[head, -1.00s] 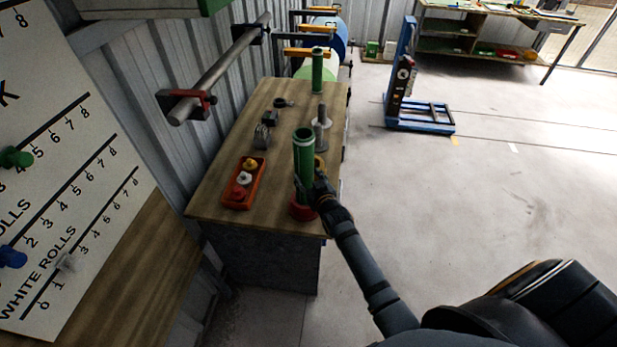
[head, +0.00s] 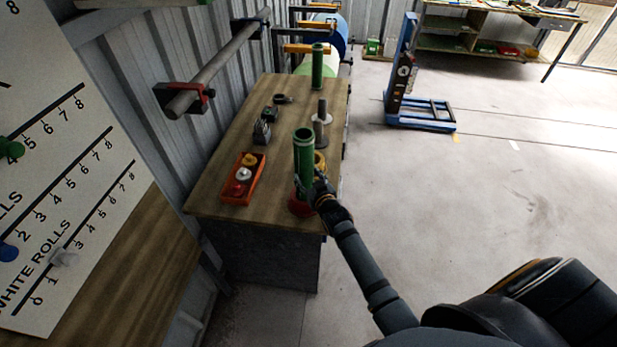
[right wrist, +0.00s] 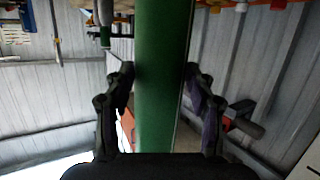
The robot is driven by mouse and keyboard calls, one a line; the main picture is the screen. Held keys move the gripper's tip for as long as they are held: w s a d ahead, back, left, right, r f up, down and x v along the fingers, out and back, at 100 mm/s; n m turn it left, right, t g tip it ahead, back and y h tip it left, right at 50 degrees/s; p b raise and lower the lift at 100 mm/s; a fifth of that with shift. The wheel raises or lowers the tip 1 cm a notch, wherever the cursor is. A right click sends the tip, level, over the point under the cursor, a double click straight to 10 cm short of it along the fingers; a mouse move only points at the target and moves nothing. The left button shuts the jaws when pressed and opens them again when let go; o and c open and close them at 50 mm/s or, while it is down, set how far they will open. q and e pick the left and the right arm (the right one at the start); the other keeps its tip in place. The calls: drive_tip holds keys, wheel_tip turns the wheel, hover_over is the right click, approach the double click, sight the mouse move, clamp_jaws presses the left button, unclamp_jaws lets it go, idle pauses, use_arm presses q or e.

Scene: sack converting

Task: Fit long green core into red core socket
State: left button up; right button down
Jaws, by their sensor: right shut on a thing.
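A long green core (head: 304,158) stands upright over the red core socket (head: 299,205) at the near right corner of the bench. Its lower end is at the socket; I cannot tell whether it is seated inside. My right gripper (head: 316,187) is shut on the core from its right side, low on the tube. The core (right wrist: 160,85) also fills the middle of the right wrist view, between the two fingers (right wrist: 160,80). My left gripper is not in view.
A second green core (head: 317,68) stands at the bench's far end. A grey spindle with a pale disc (head: 321,119) and a yellow ring (head: 319,161) are close behind the held core. An orange tray (head: 243,178) lies to the left.

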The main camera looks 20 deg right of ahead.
drive_tip(key=shift+f+b, duration=0.55)
drive_tip(key=shift+f, duration=0.15)
drive_tip(key=c, duration=0.6)
unclamp_jaws()
drive_tip(key=shift+o, duration=1)
drive_tip(key=shift+f, duration=0.1)
drive_tip(key=shift+s, duration=0.15)
drive_tip(key=v, duration=1.1)
drive_tip(key=shift+s+r, duration=0.25)
drive_tip(key=shift+s, duration=0.1)
drive_tip(key=shift+f, duration=0.1)
